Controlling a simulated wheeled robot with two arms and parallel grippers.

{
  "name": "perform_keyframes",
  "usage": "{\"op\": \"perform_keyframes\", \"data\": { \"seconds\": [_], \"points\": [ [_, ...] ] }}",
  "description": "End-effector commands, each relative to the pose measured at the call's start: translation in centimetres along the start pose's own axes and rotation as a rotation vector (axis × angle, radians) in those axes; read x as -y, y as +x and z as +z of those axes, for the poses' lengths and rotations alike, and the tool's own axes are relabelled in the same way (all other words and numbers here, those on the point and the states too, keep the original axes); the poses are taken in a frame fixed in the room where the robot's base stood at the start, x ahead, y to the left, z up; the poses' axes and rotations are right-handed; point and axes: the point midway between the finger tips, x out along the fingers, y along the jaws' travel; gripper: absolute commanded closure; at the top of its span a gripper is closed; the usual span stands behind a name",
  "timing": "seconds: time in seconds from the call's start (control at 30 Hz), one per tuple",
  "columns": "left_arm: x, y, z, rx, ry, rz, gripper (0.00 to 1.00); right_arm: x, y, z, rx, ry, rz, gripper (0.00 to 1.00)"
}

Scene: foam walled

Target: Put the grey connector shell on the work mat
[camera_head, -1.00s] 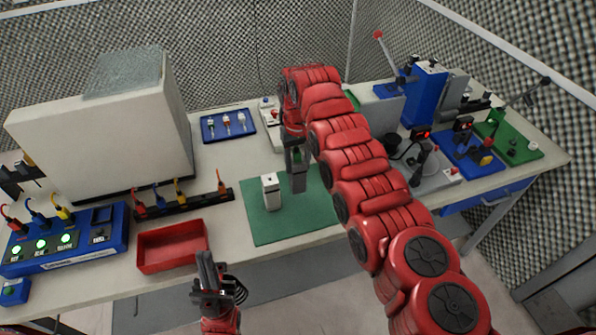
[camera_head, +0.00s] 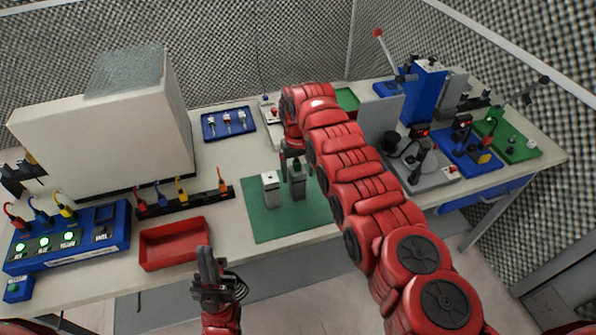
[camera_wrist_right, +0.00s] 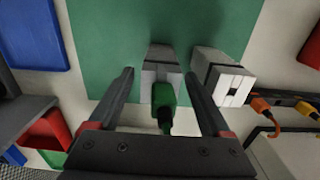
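The grey connector shell (camera_head: 298,189) stands upright on the green work mat (camera_head: 262,225), beside a paler block (camera_head: 271,190). In the right wrist view the shell (camera_wrist_right: 161,62) has a green part on its near end, and the mat (camera_wrist_right: 120,30) lies under it. My right gripper (camera_head: 292,158) is just above the shell. In the wrist view its two fingers (camera_wrist_right: 160,92) are spread, with gaps on both sides of the shell and its green part. My left gripper (camera_head: 208,264) is empty in front of the table edge; its fingers look close together, but the angle hides their gap.
A red tray (camera_head: 172,262) lies left of the mat, with a row of coloured plugs (camera_head: 185,203) behind it. A blue tray (camera_head: 228,123) is at the back. Devices, including a grey-based stand (camera_head: 432,178), fill the right side. The mat's front left is clear.

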Motion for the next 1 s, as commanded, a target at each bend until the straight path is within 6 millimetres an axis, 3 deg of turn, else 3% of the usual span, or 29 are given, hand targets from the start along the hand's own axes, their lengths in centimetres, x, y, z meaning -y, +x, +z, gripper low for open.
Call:
{"op": "perform_keyframes", "data": {
  "seconds": [0.27, 0.67, 0.8, 0.87, 1.0],
  "points": [
    [0.0, -0.1, 0.0, 0.0, 0.0, 0.0, 1.0, -0.1, -0.6, 0.0, -0.001, 0.001, 0.0, 0.18],
    [-0.1, -2.9, 0.5, 0.0, 0.0, 0.0, 1.0, 0.0, -7.6, -0.1, -0.003, 0.001, 0.001, 0.18],
    [-0.1, -2.7, 0.5, 0.0, 0.0, 0.0, 1.0, 0.2, -10.0, -0.1, -0.004, -0.001, -0.001, 0.18],
    [-0.1, -1.4, 0.2, 0.001, 0.0, 0.0, 1.0, 0.1, -11.3, 0.0, -0.001, -0.001, -0.002, 0.18],
    [0.0, -0.5, 0.1, 0.0, 0.0, 0.0, 1.0, 0.1, -12.2, 0.0, 0.0, 0.0, -0.001, 0.18]
  ]
}}
